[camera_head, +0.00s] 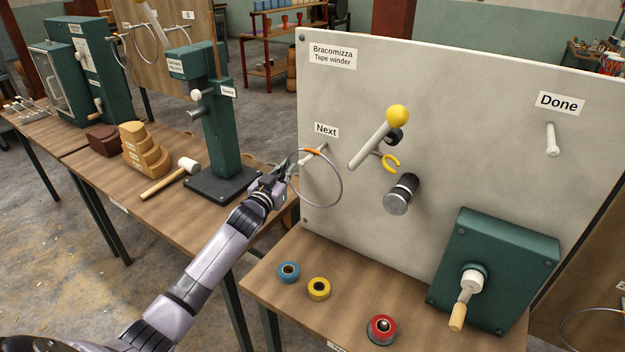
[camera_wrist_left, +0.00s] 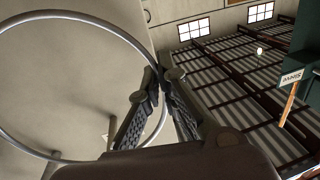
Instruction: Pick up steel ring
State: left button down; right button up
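The steel ring (camera_head: 342,190) is a thin grey hoop in front of the board, by the peg (camera_head: 318,153) under the "Next" label. An orange band shows at its top. My left gripper (camera_head: 287,171) is at the ring's left side. In the left wrist view the ring (camera_wrist_left: 95,17) fills the left half, and the tips of my left gripper (camera_wrist_left: 157,80) close together on its rim. A pale peg (camera_wrist_left: 111,130) shows inside the hoop there; I cannot tell whether the ring still rests on it. My right gripper is not in view.
The board (camera_head: 450,90) carries a yellow-knobbed lever (camera_head: 372,142), a dark roller (camera_head: 401,195), a "Done" peg (camera_head: 551,140) and a green crank box (camera_head: 500,260). Blue (camera_head: 289,271), yellow (camera_head: 318,288) and red (camera_head: 381,329) tape rolls lie below. A green press (camera_head: 220,135) stands left of my gripper.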

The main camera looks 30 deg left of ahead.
pick_arm(q)
jog(key=shift+r, duration=0.15)
dwell(0.3)
notch_tip(320, 180, up, 10)
jog(key=shift+f+b, duration=0.1)
jog(key=shift+b, duration=0.7)
jog(key=shift+s+a+p, duration=0.55)
jog(key=shift+s+p, duration=1.45)
jog(key=shift+s, duration=4.5)
jog(key=s+r+p, duration=0.5)
jog(key=r+p, duration=0.1)
jog(key=p, duration=0.1)
jog(key=shift+a, duration=0.15)
